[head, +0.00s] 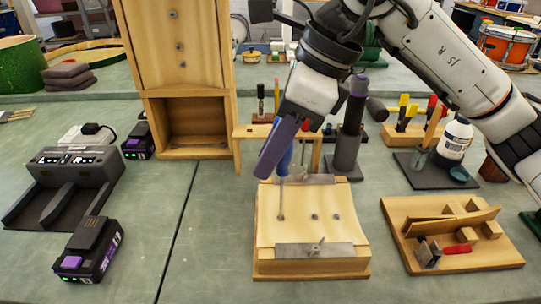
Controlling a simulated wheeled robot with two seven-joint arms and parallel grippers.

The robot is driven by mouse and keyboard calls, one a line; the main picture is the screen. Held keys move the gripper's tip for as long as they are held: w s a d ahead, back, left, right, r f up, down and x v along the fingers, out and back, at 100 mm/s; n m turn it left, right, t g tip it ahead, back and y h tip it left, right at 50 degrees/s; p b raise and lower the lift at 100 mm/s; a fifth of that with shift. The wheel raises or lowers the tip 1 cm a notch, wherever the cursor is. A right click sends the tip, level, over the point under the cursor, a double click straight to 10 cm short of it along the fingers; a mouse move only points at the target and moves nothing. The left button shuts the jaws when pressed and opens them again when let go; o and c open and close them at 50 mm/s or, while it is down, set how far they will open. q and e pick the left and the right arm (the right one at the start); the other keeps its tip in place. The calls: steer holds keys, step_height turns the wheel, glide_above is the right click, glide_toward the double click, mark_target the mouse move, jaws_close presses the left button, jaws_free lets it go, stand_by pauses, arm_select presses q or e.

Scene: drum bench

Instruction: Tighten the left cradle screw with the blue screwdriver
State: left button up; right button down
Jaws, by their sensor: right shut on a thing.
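The wooden cradle (262,262) sits on the bench at the centre front, with a metal bar across its front and another across its back. A row of screws shows on its top: a middle one (315,216) and a right one (336,217). The left screw (281,217) is at the lower end of the blue screwdriver's shaft. My right gripper (280,147) is shut on the blue screwdriver (284,164), which stands nearly upright over the left screw. The tip appears to meet the screw, but firm seating is too small to tell. My left gripper is not in view.
A wooden tray (470,262) with blocks and a red-handled tool lies at right. A charger (75,165) and a battery (88,252) stand at left. A wooden cabinet (180,60) and tool rack (240,133) stand behind.

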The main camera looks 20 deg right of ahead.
steer(key=shift+f, duration=0.3)
steer(key=m, duration=0.1)
steer(key=m+t+b, duration=0.1)
steer(key=m, duration=0.1)
steer(key=m+h, duration=0.1)
steer(key=m, duration=0.1)
steer(key=shift+w+d+b, duration=0.25)
steer(key=shift+w+b, duration=0.05)
steer(key=shift+r, duration=0.15)
